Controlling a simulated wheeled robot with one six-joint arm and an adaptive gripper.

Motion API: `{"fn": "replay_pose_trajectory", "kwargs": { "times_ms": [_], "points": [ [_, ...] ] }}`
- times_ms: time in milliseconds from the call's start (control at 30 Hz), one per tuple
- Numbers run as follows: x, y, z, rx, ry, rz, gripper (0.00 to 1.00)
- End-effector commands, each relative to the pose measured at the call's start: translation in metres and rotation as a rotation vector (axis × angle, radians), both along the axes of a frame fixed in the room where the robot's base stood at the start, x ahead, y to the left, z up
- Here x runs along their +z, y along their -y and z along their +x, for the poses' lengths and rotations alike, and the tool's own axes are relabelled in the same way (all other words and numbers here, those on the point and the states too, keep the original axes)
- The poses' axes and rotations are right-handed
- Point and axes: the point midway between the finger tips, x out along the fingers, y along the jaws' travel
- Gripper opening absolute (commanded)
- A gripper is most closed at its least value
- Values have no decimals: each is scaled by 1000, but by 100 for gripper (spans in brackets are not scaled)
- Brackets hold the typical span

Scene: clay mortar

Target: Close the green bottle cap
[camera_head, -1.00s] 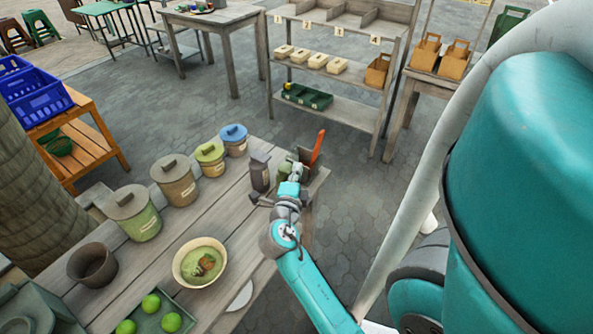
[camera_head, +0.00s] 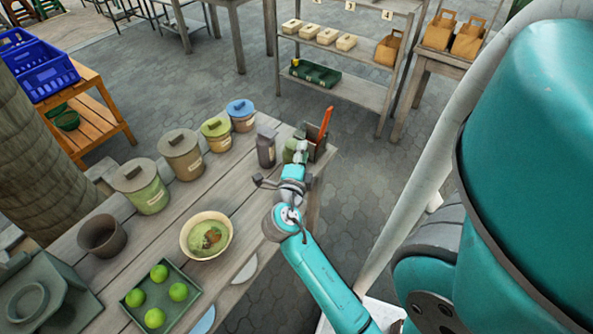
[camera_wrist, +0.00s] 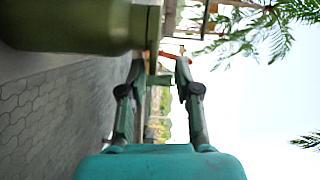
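The green bottle (camera_head: 289,152) stands near the table's far right corner in the head view, partly hidden by my gripper. In the wrist view, turned sideways, a large olive-green body that looks like this bottle (camera_wrist: 65,25) fills the upper left, with a brownish neck or rim at its right end. A small green piece, perhaps the cap (camera_wrist: 159,79), shows between my fingertips. My gripper (camera_wrist: 160,70) is open, with a finger on each side of that piece; I cannot tell whether either touches it. My gripper also shows beside the bottle in the head view (camera_head: 299,153).
A dark bottle (camera_head: 266,148) stands just left of the green one. A dark holder (camera_head: 317,146) with an orange-handled tool (camera_head: 327,120) is at right. Several lidded jars (camera_head: 181,155), a bowl (camera_head: 207,234) and a tray of green fruit (camera_head: 133,297) occupy the table (camera_head: 165,223).

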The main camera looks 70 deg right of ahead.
Motion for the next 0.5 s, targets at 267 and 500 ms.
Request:
{"fn": "replay_pose_trajectory", "kwargs": {
  "times_ms": [267, 500],
  "points": [
    [2, -46, -6, 6, -1, 2, 32],
    [3, -77, -11, 5, -1, 1, 32]
  ]
}}
